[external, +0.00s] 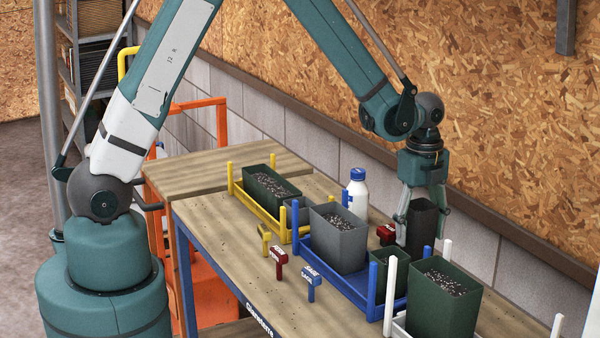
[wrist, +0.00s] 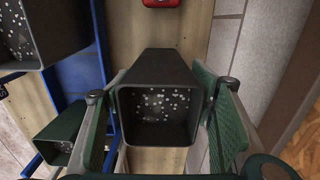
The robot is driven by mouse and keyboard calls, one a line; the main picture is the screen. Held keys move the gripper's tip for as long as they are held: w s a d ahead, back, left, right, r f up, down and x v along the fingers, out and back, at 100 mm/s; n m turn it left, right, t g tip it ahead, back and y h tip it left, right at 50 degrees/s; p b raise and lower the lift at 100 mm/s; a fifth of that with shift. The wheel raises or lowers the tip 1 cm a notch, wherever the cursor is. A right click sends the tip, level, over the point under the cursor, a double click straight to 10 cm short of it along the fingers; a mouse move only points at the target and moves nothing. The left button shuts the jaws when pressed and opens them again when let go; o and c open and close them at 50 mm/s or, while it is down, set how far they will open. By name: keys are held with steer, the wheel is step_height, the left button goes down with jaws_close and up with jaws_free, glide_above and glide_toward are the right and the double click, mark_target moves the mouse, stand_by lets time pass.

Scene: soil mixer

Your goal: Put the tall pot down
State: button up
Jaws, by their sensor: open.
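The tall pot (external: 424,226) is dark, narrow and square-mouthed. It stands upright, seemingly on the bench (external: 253,271) behind the blue rack, near the wall. In the wrist view the tall pot (wrist: 158,95) shows its open top with pale specks inside. My gripper (external: 420,222) points down around the pot, one finger on each side. In the wrist view the gripper (wrist: 160,125) is open, with the pot between its green pads. The pot's foot is partly hidden in the external view, so its contact with the bench is not fully clear.
A blue rack (external: 328,262) beside the pot holds a grey pot (external: 338,240) and a small green pot (external: 388,270). A large green pot (external: 443,300) stands in the white rack in front. A white bottle (external: 356,197) and a red block (external: 386,234) are close by.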

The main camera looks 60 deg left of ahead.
steer(key=shift+r, duration=0.1)
steer(key=shift+r, duration=6.05)
steer(key=shift+s+a+r+n, duration=0.1)
steer(key=shift+s+r+n, duration=0.2)
steer(key=shift+s+r, duration=0.25)
steer(key=s+a+r+n+t, duration=0.25)
steer(key=s+r+n, duration=0.45)
steer(key=s, duration=0.4)
steer(key=s+a+r+n+t, duration=0.25)
steer(key=s+r+n, duration=0.25)
steer(key=s+r, duration=0.5)
steer(key=s+f+n+t, duration=0.2)
steer(key=s+n, duration=0.3)
steer(key=s, duration=0.5)
steer(key=shift+a+f, duration=0.15)
steer(key=shift+f, duration=0.15)
